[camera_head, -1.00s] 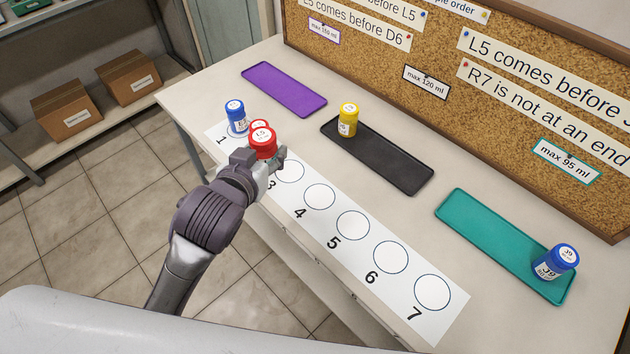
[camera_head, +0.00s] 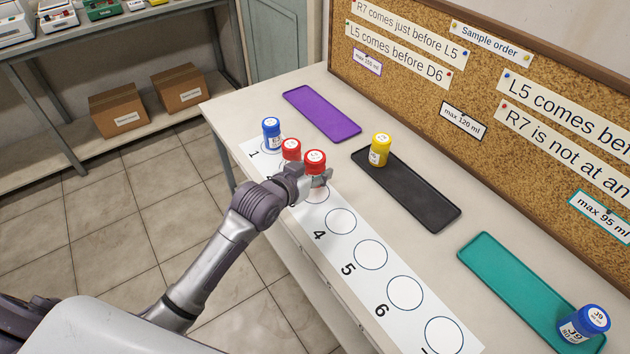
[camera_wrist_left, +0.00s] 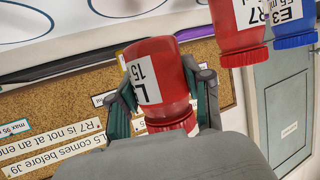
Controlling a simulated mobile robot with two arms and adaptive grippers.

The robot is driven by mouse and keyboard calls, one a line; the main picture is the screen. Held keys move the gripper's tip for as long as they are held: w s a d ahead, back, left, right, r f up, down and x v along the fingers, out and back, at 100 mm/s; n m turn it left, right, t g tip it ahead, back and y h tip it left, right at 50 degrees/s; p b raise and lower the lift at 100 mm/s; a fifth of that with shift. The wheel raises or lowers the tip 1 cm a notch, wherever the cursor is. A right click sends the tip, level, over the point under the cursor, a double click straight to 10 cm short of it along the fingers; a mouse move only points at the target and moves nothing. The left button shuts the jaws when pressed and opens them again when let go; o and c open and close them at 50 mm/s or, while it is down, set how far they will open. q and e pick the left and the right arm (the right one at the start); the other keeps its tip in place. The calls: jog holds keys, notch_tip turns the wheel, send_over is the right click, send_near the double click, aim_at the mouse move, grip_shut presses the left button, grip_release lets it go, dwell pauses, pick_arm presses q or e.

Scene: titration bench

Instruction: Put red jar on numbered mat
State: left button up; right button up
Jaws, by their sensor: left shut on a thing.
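My left gripper (camera_head: 314,180) is shut on a red jar labelled L5 (camera_head: 315,163), around its sides. I hold it over the numbered mat (camera_head: 372,282), around circle 3. In the left wrist view, which is upside down, the held jar (camera_wrist_left: 158,75) sits between the two fingers (camera_wrist_left: 162,100). I cannot tell whether its base touches the mat. A second red jar, R7 (camera_head: 291,151), stands beside it around circle 2. A blue jar, E3 (camera_head: 271,134), stands at circle 1. My right gripper is not in view.
Circles 4 and up on the mat are empty. A purple tray (camera_head: 322,112) is empty. A yellow jar (camera_head: 380,150) stands on the black tray (camera_head: 425,200). A blue jar, J9 (camera_head: 585,323), is on the teal tray (camera_head: 510,285). A cork board (camera_head: 440,100) stands behind.

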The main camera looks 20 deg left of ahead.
pick_arm(q)
jog(key=shift+f, duration=1.85)
jog(key=o, duration=1)
jog(key=shift+f, duration=0.1)
jog(key=shift+s+r, duration=0.1)
jog(key=shift+r, duration=0.1)
jog(key=v, duration=1.2)
